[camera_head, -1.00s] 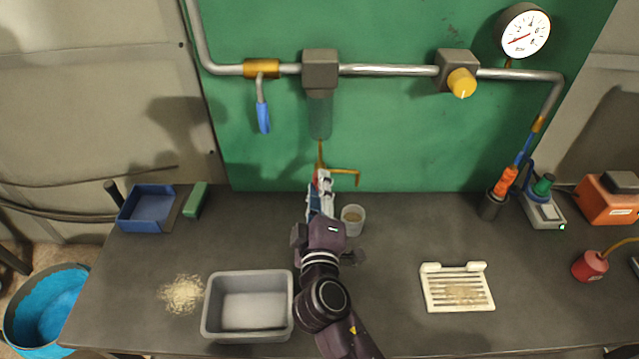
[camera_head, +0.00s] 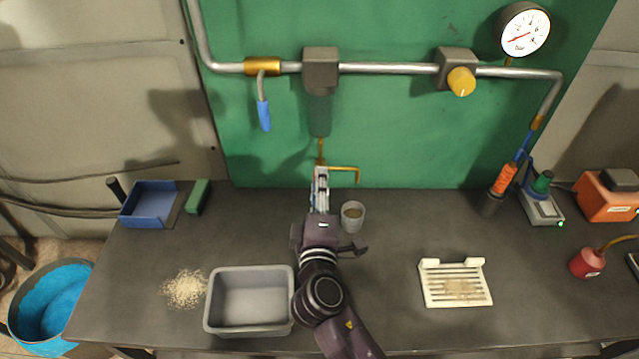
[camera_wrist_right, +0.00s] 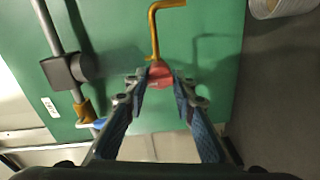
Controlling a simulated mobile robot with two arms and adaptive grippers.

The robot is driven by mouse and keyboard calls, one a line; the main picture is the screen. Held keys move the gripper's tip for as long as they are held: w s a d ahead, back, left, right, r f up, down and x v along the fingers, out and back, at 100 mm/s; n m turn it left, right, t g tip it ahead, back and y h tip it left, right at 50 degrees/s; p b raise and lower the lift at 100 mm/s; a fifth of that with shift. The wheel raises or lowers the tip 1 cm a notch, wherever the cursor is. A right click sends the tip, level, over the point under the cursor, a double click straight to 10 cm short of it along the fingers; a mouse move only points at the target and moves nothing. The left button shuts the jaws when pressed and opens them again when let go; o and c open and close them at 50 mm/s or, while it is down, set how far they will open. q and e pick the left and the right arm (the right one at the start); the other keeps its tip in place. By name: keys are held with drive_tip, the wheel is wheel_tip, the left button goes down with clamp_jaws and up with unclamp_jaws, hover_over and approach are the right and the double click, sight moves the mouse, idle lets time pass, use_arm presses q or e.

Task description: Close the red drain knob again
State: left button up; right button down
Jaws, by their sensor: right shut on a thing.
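The red drain knob (camera_wrist_right: 161,75) shows between my right gripper's fingertips in the right wrist view, at the base of a bent brass drain pipe (camera_wrist_right: 155,30). My right gripper (camera_head: 320,172) reaches up to it below the filter bowl (camera_head: 320,115) in the head view, where its fingers hide the knob. It is shut on the knob. The brass spout (camera_head: 346,169) sticks out to the right of the fingertips. A cup (camera_head: 352,216) with brownish contents stands on the bench just right of my right gripper. My left gripper is not in view.
A grey tub (camera_head: 209,310) stands left of my right arm, beside spilled granules (camera_head: 185,289). A blue tray (camera_head: 149,222) and a white slotted dish (camera_head: 427,290) are farther out. The bench between cup and dish is clear.

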drive_tip(key=c, duration=1.6)
unclamp_jaws()
drive_tip(key=shift+r, duration=0.1)
drive_tip(key=s, duration=1.2)
drive_tip(key=shift+s+r, duration=0.1)
drive_tip(key=shift+r, duration=0.2)
